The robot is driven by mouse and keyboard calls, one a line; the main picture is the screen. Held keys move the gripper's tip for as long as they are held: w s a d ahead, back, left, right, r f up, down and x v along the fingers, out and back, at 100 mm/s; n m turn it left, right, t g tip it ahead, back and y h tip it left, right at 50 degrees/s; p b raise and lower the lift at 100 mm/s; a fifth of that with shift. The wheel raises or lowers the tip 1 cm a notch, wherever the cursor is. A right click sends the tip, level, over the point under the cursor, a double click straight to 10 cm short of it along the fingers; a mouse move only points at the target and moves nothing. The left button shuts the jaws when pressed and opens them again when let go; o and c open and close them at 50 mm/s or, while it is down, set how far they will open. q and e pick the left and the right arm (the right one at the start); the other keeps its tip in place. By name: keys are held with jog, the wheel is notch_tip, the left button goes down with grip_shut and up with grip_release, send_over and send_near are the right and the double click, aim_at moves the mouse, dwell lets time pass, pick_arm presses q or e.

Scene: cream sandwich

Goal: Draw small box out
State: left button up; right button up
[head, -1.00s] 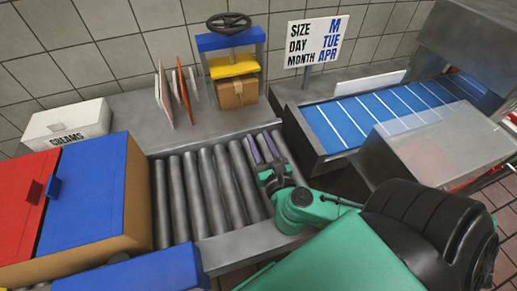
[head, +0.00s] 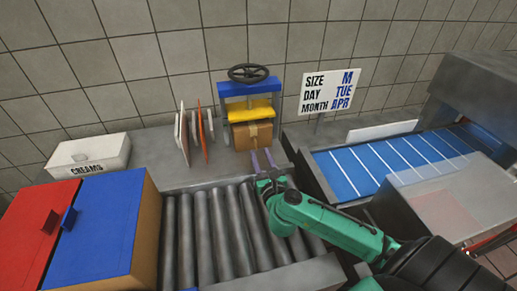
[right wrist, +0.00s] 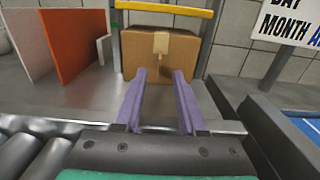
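The small cardboard box (head: 251,135) sits in the press frame under a yellow plate, on the grey counter at the back. In the right wrist view the box (right wrist: 160,52) is straight ahead, with a tape strip on its front face. My right gripper (head: 263,154) is open and points at the box. Its purple fingers, also in the right wrist view (right wrist: 158,78), are empty, with their tips close in front of the box's lower front. I cannot tell whether they touch it. My left gripper does not show.
The press (head: 250,100) has a blue top, a yellow plate and a black handwheel. White and orange panels (head: 203,135) stand left of it. Rollers (head: 220,235) lie in front. A blue conveyor (head: 400,160) and a sign (head: 331,92) are at right. Red and blue cabinets (head: 95,225) stand left.

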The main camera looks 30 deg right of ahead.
aim_at(257, 134)
jog(key=x, duration=0.3)
jog(key=shift+w, duration=0.25)
grip_shut()
dwell(1.2)
